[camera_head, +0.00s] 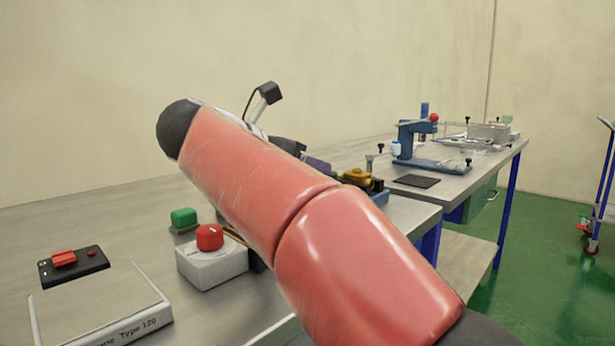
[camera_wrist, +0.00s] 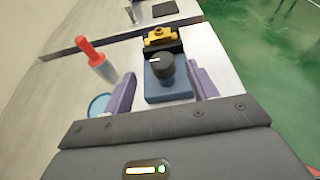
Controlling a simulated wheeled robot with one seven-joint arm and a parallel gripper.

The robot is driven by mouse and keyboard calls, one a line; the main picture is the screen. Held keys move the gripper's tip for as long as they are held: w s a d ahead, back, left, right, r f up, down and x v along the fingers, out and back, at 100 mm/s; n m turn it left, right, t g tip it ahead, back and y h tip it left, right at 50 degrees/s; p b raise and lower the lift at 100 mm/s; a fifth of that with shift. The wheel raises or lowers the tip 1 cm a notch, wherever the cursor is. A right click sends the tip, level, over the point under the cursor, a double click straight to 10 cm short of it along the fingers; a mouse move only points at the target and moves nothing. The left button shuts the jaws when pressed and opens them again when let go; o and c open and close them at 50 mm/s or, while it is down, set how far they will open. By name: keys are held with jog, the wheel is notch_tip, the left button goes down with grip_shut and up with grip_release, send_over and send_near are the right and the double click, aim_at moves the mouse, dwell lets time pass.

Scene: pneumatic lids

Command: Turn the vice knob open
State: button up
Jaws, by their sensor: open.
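The vice (camera_wrist: 168,91) has a blue base and a yellow part at its far end. Its round black knob (camera_wrist: 162,68) carries a white mark pointing left in the wrist view. My gripper (camera_wrist: 163,90) is open, with one purple finger on each side of the knob in that view and nothing held. I cannot tell whether either finger touches the knob. In the head view my red arm covers most of the vice; its yellow part (camera_head: 357,177) shows past the arm. One purple finger of my gripper (camera_head: 318,165) shows there too.
A red-handled item (camera_wrist: 92,55) stands left of the vice. A white box with a red knob (camera_head: 209,238), a green block (camera_head: 184,217) and a black panel with red parts (camera_head: 73,265) sit on the near bench. A blue device (camera_head: 420,145) stands on the far bench.

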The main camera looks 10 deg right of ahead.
jog(key=shift+g, duration=0.3)
jog(key=x, duration=0.7)
jog(key=shift+w+f, duration=0.1)
jog(key=shift+f, duration=0.4)
jog(key=c, duration=1)
jog(key=shift+y, duration=0.3)
